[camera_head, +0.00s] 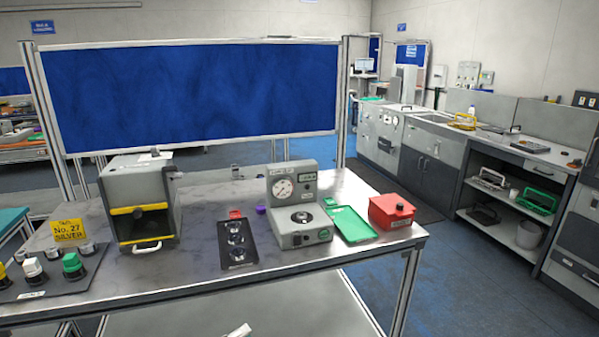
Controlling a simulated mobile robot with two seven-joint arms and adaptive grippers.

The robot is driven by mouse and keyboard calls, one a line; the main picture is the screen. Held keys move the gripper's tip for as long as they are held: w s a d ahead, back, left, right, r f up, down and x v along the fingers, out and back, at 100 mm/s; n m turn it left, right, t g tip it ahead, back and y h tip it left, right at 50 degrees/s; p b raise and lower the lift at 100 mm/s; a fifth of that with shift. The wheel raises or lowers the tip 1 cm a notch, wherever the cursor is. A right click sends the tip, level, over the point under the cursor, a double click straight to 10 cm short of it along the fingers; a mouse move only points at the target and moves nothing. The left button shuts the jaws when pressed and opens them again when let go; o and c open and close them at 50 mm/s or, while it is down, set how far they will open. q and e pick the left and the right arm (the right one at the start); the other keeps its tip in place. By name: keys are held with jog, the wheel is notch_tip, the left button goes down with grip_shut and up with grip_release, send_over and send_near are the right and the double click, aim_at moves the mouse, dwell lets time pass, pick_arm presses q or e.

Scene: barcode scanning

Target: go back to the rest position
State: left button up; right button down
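Neither of my grippers can be made out in the head view. A small white piece (238,330) shows at the bottom edge, and I cannot tell what it is. The metal worktable (190,285) lies in front of me. On it stand a grey box with a yellow bar (140,200), a black tray with round recesses (238,242), a grey gauge device (302,205), a green tray (351,224) and a red box (391,211). I see no barcode scanner that I can identify.
A panel with green, white and yellow knobs (48,283) and a yellow sign (68,230) are at the left. A blue board (200,95) stands behind the table. Counters (430,145) line the right wall. Floor (480,290) is clear at the right.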

pick_arm(q)
jog(key=s+a+f+n+y, duration=0.2)
jog(key=s+f+n+y, duration=0.2)
jog(key=s+f+n, duration=0.2)
jog(key=s+a+f+n+g+y, duration=0.1)
jog(key=s+a+f+n+y, duration=0.2)
jog(key=s+f+n, duration=0.3)
jog(key=s+a+f+n+g+y, duration=0.1)
jog(key=s+a+f+n+y, duration=0.2)
jog(key=s+n, duration=0.8)
notch_tip(320, 180, down, 3)
jog(key=n+y, duration=0.2)
jog(key=shift+f+n+y, duration=0.2)
jog(key=shift+n+y, duration=0.1)
jog(key=shift+y, duration=0.1)
